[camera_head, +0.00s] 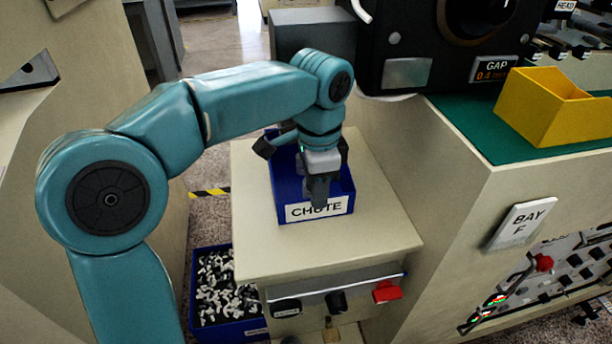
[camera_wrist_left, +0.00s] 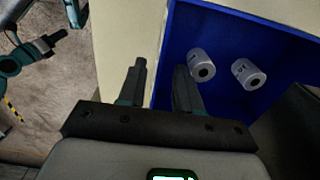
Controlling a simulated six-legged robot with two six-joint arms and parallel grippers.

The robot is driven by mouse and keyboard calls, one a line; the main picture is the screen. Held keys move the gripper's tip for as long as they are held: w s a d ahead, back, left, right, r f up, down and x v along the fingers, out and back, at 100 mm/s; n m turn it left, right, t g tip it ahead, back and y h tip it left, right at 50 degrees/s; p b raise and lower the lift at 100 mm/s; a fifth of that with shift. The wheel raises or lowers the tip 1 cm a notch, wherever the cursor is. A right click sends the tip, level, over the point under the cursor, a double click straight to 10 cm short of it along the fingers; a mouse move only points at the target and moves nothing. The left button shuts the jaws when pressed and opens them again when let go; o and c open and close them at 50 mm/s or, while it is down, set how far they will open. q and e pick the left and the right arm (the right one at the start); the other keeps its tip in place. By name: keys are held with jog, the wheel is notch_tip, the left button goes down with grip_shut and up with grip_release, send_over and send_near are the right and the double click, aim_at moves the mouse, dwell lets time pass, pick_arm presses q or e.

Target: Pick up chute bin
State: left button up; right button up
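The chute bin (camera_head: 279,200) is an open blue box with a white CHUTE label on its front, standing on a beige cabinet. In the left wrist view the bin (camera_wrist_left: 205,28) holds two small grey cylinders with dark holes, (camera_wrist_left: 201,65) and (camera_wrist_left: 248,74). My left gripper (camera_head: 318,192) reaches down at the bin's labelled front wall. In the left wrist view its fingers (camera_wrist_left: 160,88) are apart, one outside the wall and one inside; contact with the wall cannot be made out. A teal part with a dark end (camera_wrist_left: 45,43), perhaps my right gripper, shows small at the left.
The cabinet top (camera_head: 375,215) is clear around the bin. A blue bin of small white parts (camera_head: 228,290) stands on the floor to the left. A yellow bin (camera_head: 535,112) sits on the green bench top (camera_head: 470,125) at right. A dark machine (camera_head: 410,35) stands behind.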

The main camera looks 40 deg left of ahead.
aim_at(316, 217)
pick_arm(q)
notch_tip(316, 217, down, 4)
jog(key=shift+s+d+f+b, duration=0.1)
jog(key=shift+f+b, duration=0.05)
jog(key=shift+b, duration=0.75)
jog(key=shift+f, duration=0.35)
jog(key=shift+r, duration=0.15)
grip_shut()
